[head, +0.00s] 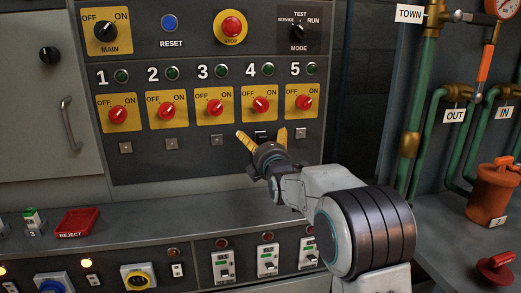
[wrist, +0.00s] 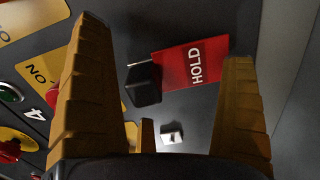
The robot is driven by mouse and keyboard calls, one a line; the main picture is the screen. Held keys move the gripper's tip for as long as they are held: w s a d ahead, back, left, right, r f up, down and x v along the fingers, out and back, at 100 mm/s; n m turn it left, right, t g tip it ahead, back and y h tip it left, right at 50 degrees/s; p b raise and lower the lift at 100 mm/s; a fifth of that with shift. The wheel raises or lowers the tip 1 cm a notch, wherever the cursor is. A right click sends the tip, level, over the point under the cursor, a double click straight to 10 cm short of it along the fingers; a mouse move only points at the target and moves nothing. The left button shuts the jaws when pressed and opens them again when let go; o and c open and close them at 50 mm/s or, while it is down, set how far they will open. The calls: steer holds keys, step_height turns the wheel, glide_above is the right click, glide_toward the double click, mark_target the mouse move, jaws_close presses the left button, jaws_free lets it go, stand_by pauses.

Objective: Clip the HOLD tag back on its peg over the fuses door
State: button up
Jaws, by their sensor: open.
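The red HOLD tag (wrist: 196,66) shows in the wrist view with a black block (wrist: 143,84) at its left end. My gripper (head: 262,135) is open in front of the panel below switch 4. In the wrist view its two yellow fingers stand on either side (wrist: 165,95) of the black block and tag, with no clear contact. In the head view only a small dark piece (head: 262,136) shows between the fingers; the red part is hidden there. I see no label naming the fuses door and cannot tell which peg is over it.
The switch panel (head: 200,168) has a row of small metal squares below the switches, one bare at the right (head: 301,132). A grey cabinet door (head: 35,120) with a handle is at the left. A ledge (head: 150,205) runs below the panel. Green pipes (head: 415,110) stand at the right.

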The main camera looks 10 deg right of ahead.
steer(key=shift+b, duration=0.35)
steer(key=shift+c, duration=0.2)
steer(key=c, duration=0.6)
steer(key=shift+r, duration=0.35)
jaws_close()
steer(key=shift+s+f, duration=0.1)
steer(key=shift+f, duration=0.05)
steer(key=shift+s+f+b, duration=0.15)
steer(key=shift+s+b, duration=0.9)
steer(key=shift+s, duration=0.35)
steer(key=shift+s+f+b, duration=0.1)
steer(key=shift+s+b, duration=0.95)
steer(key=shift+s, duration=0.35)
steer(key=shift+s, duration=0.1)
